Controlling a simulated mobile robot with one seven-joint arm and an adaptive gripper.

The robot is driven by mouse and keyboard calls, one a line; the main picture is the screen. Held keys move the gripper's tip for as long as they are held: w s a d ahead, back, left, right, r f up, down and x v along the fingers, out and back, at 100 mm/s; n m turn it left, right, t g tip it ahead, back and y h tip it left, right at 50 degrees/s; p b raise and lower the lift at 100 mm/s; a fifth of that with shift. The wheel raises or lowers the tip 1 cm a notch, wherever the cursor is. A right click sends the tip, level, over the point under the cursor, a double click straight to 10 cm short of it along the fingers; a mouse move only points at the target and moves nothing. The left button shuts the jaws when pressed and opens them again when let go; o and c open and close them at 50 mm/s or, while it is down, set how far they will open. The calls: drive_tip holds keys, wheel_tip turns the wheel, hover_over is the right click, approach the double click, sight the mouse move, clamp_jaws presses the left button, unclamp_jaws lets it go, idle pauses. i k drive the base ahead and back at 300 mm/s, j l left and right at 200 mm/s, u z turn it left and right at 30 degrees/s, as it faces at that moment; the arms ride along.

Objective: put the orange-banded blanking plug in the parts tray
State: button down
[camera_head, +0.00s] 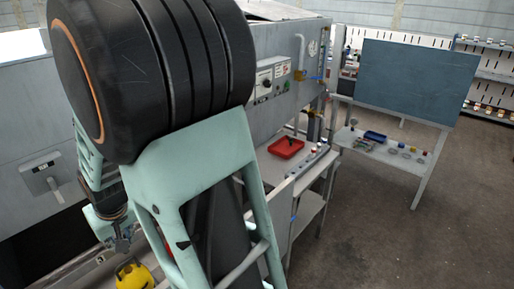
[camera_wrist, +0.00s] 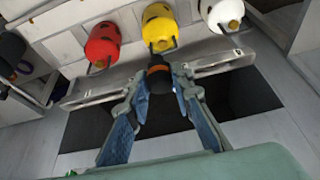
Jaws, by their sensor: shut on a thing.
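In the wrist view my gripper (camera_wrist: 160,84) is shut on a dark, short cylinder, the blanking plug (camera_wrist: 159,80), held between the two fingertips. A faint orange-brown line shows near its top. In the head view my gripper (camera_head: 122,240) hangs at the lower left, partly behind my arm, and the plug cannot be made out there. A red tray (camera_head: 286,148), which looks like the parts tray, lies on the grey bench right of my arm, well away from my gripper. A small dark thing is in or at it.
Red (camera_wrist: 103,42), yellow (camera_wrist: 160,28) and white (camera_wrist: 222,12) bottle-like cylinders stand beyond the gripper by a grey rail (camera_wrist: 85,92). A grey machine with a control panel (camera_head: 268,82) stands behind the bench. A table with a blue board (camera_head: 405,80) is farther right. Open floor lies at lower right.

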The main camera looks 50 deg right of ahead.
sight(282, 152)
drive_tip(key=k+l, duration=0.1)
drive_tip(key=l, duration=0.35)
drive_tip(key=k+l, duration=0.15)
drive_tip(key=l, duration=0.25)
drive_tip(key=k+l+z, duration=0.1)
drive_tip(key=l, duration=1.25)
drive_tip(key=i+l+z, duration=0.1)
drive_tip(key=l, duration=0.85)
drive_tip(key=i+l, duration=0.1)
drive_tip(key=l, duration=0.8)
drive_tip(key=i+l, duration=0.15)
drive_tip(key=l, duration=0.15)
drive_tip(key=i+l, duration=0.15)
drive_tip(key=l, duration=0.2)
drive_tip(key=i+l, duration=0.1)
drive_tip(key=i, duration=0.2)
drive_tip(key=i+l+z, duration=0.15)
drive_tip(key=i, duration=0.2)
